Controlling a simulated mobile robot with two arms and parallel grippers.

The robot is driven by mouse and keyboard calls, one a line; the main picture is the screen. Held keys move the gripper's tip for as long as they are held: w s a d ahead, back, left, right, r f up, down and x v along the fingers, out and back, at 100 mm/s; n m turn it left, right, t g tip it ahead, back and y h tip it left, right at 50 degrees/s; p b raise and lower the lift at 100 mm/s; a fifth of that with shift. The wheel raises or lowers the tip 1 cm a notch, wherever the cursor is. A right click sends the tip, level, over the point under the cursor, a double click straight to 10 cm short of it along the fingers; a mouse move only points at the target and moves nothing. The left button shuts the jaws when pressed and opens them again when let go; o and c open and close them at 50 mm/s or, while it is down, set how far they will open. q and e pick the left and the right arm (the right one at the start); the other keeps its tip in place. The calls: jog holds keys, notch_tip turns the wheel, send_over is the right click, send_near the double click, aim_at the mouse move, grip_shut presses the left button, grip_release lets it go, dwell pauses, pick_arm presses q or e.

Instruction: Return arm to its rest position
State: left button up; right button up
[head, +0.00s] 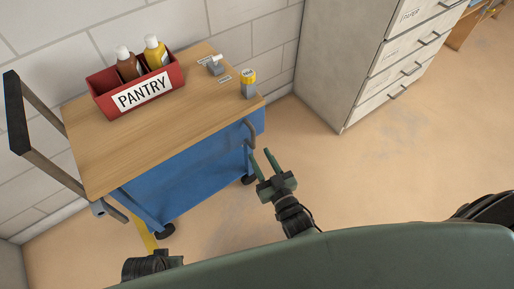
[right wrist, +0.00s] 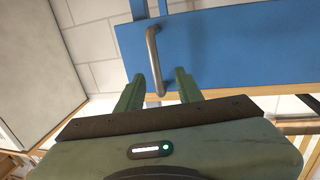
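My right gripper (head: 261,155) is at the right end of the blue cart (head: 190,163), close to the grey handle (head: 250,133) there. Its two green fingers are apart, and nothing is held between them. In the right wrist view, the open fingers (right wrist: 159,76) point at the cart's blue side, and the handle (right wrist: 153,60) shows between them. I cannot tell whether they touch it. My left gripper is not in view.
A drawer cabinet (head: 345,60) stands at the back right. Floor (head: 400,150) at right is clear.

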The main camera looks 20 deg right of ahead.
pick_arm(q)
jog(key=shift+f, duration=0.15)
pick_arm(e)
jog(key=shift+s, duration=0.2)
